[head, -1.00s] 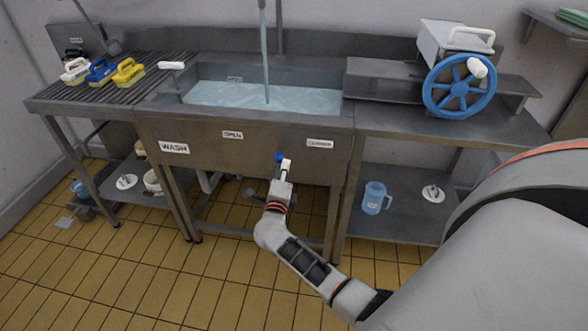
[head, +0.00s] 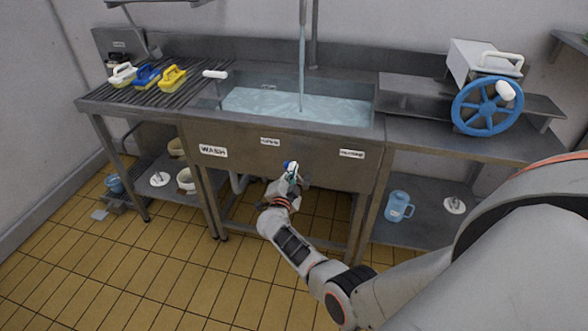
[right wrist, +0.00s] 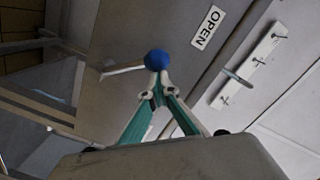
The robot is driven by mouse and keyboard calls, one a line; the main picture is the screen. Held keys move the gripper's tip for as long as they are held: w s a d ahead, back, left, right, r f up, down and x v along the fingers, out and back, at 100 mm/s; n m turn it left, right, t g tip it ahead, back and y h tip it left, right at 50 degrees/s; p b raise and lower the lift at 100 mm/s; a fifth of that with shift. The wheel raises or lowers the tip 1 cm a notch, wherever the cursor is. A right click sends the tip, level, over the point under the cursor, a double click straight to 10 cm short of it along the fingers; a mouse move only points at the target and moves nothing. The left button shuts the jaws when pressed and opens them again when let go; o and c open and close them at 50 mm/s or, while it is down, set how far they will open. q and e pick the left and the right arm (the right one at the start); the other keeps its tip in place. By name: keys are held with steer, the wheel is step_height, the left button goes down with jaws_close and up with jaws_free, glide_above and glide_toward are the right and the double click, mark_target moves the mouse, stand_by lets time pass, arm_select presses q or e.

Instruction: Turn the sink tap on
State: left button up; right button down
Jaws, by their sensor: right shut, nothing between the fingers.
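The metal sink (head: 345,88) holds water, and a thin stream (head: 302,70) falls into it from above; the spout's end is out of view. A lever with a blue ball knob (head: 288,164) is at the sink's front panel, below and nearer the OPEN label (head: 270,142) than the right-hand label (head: 352,153). My right gripper (head: 292,176) is shut and empty at the knob. In the right wrist view the fingertips (right wrist: 158,82) meet just below the blue knob (right wrist: 155,60); whether they touch it I cannot tell. My left gripper is out of view.
Blue, yellow and white brushes (head: 172,78) lie on the ribbed drainboard at left. A blue handwheel (head: 487,106) stands on the right counter. A blue jug (head: 397,206) is on the shelf below. The tiled floor in front is clear.

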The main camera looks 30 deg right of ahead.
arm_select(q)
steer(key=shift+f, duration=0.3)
arm_select(e)
steer(key=shift+w+a+f, duration=0.35)
steer(key=shift+w+a, duration=0.05)
steer(key=shift+w, duration=0.05)
steer(key=shift+a, duration=0.1)
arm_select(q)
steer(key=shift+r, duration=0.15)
arm_select(e)
steer(key=shift+r, duration=0.15)
